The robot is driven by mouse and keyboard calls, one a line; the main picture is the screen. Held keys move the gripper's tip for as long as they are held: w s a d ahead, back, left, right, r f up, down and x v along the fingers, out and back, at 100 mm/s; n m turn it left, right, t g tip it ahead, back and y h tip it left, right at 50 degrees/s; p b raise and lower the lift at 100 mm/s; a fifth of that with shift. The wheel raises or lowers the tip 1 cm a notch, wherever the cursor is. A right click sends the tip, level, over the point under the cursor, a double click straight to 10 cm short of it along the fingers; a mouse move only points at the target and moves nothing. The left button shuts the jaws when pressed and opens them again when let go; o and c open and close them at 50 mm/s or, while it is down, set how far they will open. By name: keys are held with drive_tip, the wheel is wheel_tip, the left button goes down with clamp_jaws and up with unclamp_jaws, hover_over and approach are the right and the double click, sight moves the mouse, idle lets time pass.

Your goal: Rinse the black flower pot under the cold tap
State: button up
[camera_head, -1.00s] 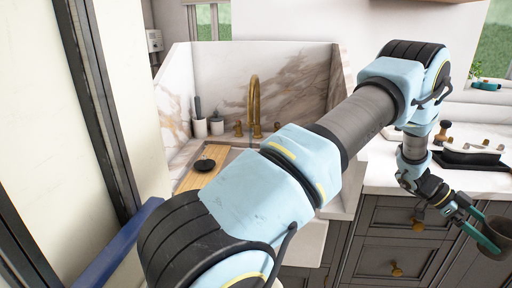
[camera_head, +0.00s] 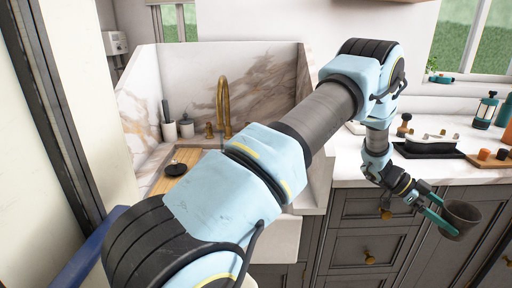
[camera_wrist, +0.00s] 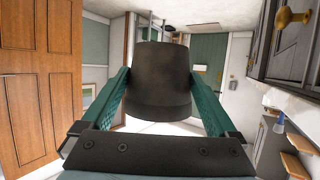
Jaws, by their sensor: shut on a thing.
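The black flower pot (camera_head: 460,218) is held at the right in the head view, in front of the dark drawers. It fills the middle of the wrist view (camera_wrist: 159,82). My gripper (camera_head: 436,219) is shut on the pot, with one green finger on each side of it. The pot is tilted a little in the head view. The brass tap (camera_head: 224,108) rises behind the sink, left of centre, well apart from my gripper. Two small brass handles stand beside the spout; I cannot tell which is cold. My arm hides much of the sink basin (camera_head: 273,240).
A wooden board with a black round thing (camera_head: 176,169) lies at the sink's left. Marble splash walls (camera_head: 262,80) enclose the sink. The worktop right of it holds a black-and-white dish (camera_head: 430,146), a wooden tray and green bottles. Drawers (camera_head: 357,255) stand below.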

drive_tip(key=shift+d, duration=0.15)
drive_tip(key=shift+d, duration=0.45)
drive_tip(key=shift+a, duration=0.15)
drive_tip(key=shift+a, duration=0.45)
drive_tip(key=shift+d, duration=0.2)
drive_tip(key=shift+d, duration=0.45)
drive_tip(key=shift+a, duration=0.1)
drive_tip(key=shift+a, duration=0.55)
drive_tip(key=shift+s+p, duration=0.1)
drive_tip(key=shift+p, duration=0.2)
